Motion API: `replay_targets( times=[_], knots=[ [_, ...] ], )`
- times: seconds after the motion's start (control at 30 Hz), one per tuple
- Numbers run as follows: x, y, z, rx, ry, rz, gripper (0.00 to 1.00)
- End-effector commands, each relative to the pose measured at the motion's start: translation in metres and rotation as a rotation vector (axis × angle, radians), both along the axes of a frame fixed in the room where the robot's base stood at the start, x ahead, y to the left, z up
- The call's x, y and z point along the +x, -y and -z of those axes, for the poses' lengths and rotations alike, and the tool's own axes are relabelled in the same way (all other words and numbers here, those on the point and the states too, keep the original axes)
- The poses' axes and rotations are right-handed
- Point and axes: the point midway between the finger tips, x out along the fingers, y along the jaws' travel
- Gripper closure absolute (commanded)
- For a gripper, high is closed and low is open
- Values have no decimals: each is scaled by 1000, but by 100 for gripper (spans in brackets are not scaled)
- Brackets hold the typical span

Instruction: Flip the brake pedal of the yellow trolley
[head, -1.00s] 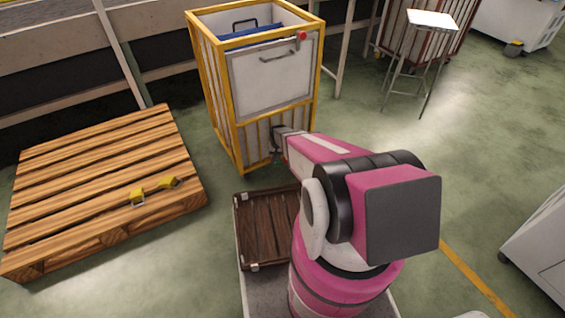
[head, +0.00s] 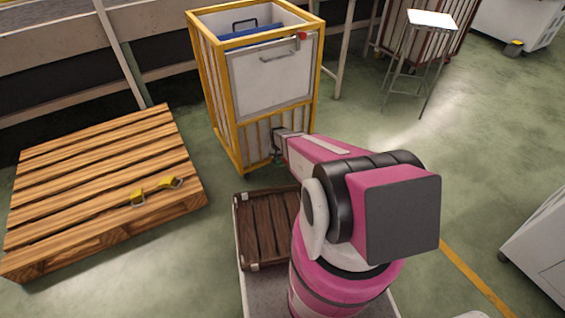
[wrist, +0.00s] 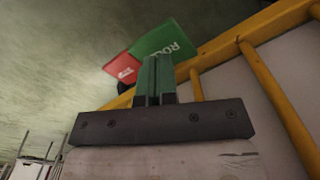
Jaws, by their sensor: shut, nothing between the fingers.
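The yellow trolley (head: 318,70) stands upright at the upper middle of the head view, a tall yellow frame with pale panels. In the wrist view its yellow lower bar (wrist: 268,22) runs across the upper right. The brake pedal has a green half with lettering (wrist: 165,40) and a red half (wrist: 122,66), beside that bar. My gripper (wrist: 155,60) is shut and empty. Its fingertips overlap the near edge of the green half in the picture; I cannot tell whether they touch it. In the head view my arm reaches low to the trolley's front and the pedal is mostly hidden.
A wooden pallet (head: 100,175) with yellow fittings (head: 157,189) lies on the floor at left. A dark slatted wooden top (head: 262,230) is in front of the trolley. A stool (head: 425,40) and white cabinets stand to the right.

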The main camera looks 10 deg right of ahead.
Motion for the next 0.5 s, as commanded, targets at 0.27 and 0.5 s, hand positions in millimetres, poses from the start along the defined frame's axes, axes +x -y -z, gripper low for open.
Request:
replay_targets(
  times=[0.27,0.5],
  knots=[
    [0,0,4,0,0,0,100],
    [0,0,7,0,0,0,100]
  ],
)
